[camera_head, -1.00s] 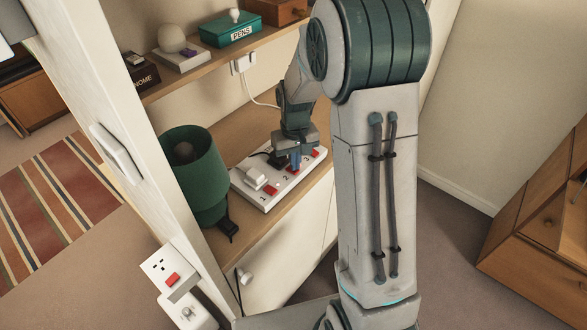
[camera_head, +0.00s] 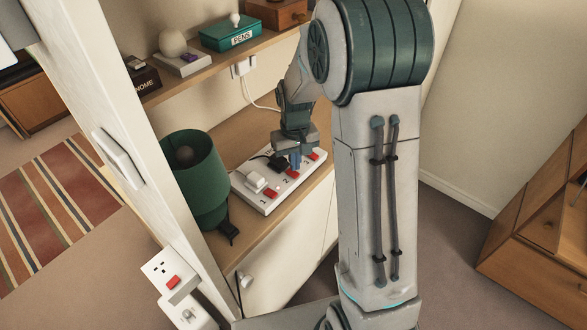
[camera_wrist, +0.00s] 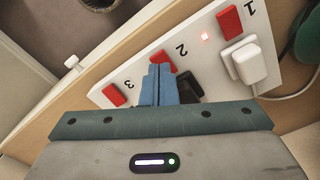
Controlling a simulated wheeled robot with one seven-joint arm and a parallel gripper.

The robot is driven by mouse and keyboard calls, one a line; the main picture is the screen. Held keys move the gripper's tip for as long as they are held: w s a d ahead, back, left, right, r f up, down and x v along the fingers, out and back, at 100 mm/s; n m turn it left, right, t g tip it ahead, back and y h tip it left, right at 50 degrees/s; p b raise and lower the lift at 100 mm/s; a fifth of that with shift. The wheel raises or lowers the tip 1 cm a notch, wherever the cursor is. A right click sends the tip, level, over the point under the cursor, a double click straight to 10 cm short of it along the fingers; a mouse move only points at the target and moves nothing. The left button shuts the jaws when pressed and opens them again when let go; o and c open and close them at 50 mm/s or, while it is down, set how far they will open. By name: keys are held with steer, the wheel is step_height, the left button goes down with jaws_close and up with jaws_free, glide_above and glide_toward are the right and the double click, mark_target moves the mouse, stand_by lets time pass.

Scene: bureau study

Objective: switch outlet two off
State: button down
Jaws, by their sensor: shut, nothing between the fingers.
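The white power strip (camera_head: 262,204) lies on the wooden desk surface; it also shows in the wrist view (camera_wrist: 204,67). Its red switches sit beside printed numbers: switch one (camera_wrist: 230,22), switch two (camera_wrist: 163,62) and switch three (camera_wrist: 113,95). A small red light (camera_wrist: 204,37) glows between switch one and the number 2. A white plug (camera_wrist: 243,64) is in outlet one and a black plug (camera_wrist: 188,84) is at outlet two. My gripper (camera_wrist: 160,70) is shut and empty, its blue fingertips at switch two and partly covering it. I cannot tell whether they touch or how the switch is tilted.
A green lamp (camera_head: 194,178) stands left of the strip. A shelf (camera_head: 215,70) above holds a PENS box (camera_head: 230,33) and other items. A white wall socket (camera_head: 243,66) with a cable is behind. A white upright panel (camera_head: 110,150) bounds the left.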

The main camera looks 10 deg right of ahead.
steer(key=shift+r+p, duration=1.4)
steer(key=shift+r, duration=1.1)
steer(key=shift+r, duration=0.1)
steer(key=s+r+t, duration=0.1)
steer(key=s+r, duration=0.2)
steer(key=s, duration=0.4)
steer(key=s+r+t+b, duration=0.1)
steer(key=s+r, duration=0.3)
steer(key=s, duration=0.3)
steer(key=s+r+m+t+b, duration=0.1)
steer(key=s+r, duration=0.3)
steer(key=s, duration=0.3)
steer(key=shift+r+t, duration=0.15)
steer(key=shift+t, duration=0.25)
steer(key=shift+d, duration=0.1)
steer(key=m+g+b, duration=0.4)
steer(key=m+b, duration=0.1)
steer(key=m, duration=0.6)
glide_above(295, 174)
steer(key=w+a, duration=0.1)
steer(key=w, duration=0.1)
steer(key=f, duration=0.4)
steer(key=shift+s+a+f, duration=0.1)
steer(key=shift+s+f, duration=0.05)
steer(key=shift+s, duration=0.1)
